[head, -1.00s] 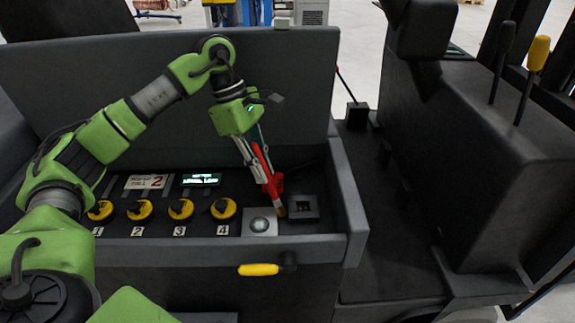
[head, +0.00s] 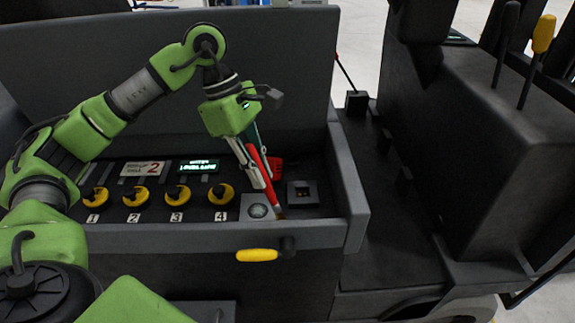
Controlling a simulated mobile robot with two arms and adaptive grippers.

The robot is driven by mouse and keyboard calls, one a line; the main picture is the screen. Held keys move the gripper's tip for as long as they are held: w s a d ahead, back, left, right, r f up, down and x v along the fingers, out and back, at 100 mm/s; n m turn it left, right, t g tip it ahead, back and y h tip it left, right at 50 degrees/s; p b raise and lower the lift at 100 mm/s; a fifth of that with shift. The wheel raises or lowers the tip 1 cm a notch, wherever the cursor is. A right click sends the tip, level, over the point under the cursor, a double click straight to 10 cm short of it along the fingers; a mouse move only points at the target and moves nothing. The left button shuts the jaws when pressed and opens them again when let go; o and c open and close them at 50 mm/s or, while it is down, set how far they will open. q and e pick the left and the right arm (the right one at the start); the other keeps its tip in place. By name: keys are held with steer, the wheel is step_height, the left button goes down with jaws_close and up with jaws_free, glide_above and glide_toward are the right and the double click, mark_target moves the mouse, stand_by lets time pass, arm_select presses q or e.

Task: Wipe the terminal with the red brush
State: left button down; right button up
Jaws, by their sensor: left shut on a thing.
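My left gripper (head: 267,184) reaches down into the dark panel box and is shut on the red brush (head: 260,158). The brush is tilted, with its tip (head: 281,213) pointing down between the grey plate with a round button (head: 258,208) and the small dark square terminal (head: 302,193). The tip is left of the terminal and low near the panel; I cannot tell whether it touches. A red piece shows to the right of the gripper fingers. My right gripper is not in view.
Several yellow knobs (head: 177,195) with number labels line the panel left of the gripper. A lit green display (head: 199,166) and a label plate (head: 143,168) sit behind them. The box's right wall (head: 349,200) and a yellow handle (head: 257,255) on the front are close by.

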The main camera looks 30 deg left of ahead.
arm_select(q)
steer(key=shift+w+a+p, duration=0.55)
steer(key=shift+w+a, duration=1.05)
steer(key=shift+w, duration=1)
steer(key=s+d, duration=0.1)
steer(key=s+d+b, duration=0.1)
steer(key=s, duration=0.1)
steer(key=s+d+b, duration=0.1)
steer(key=shift+s+d+f, duration=0.3)
steer(key=shift+s, duration=0.1)
steer(key=shift+f+b, duration=0.1)
steer(key=shift+b, duration=0.25)
steer(key=w+a, duration=0.1)
steer(key=w+a+p, duration=0.1)
steer(key=w, duration=0.1)
steer(key=w+a, duration=0.1)
steer(key=w, duration=0.1)
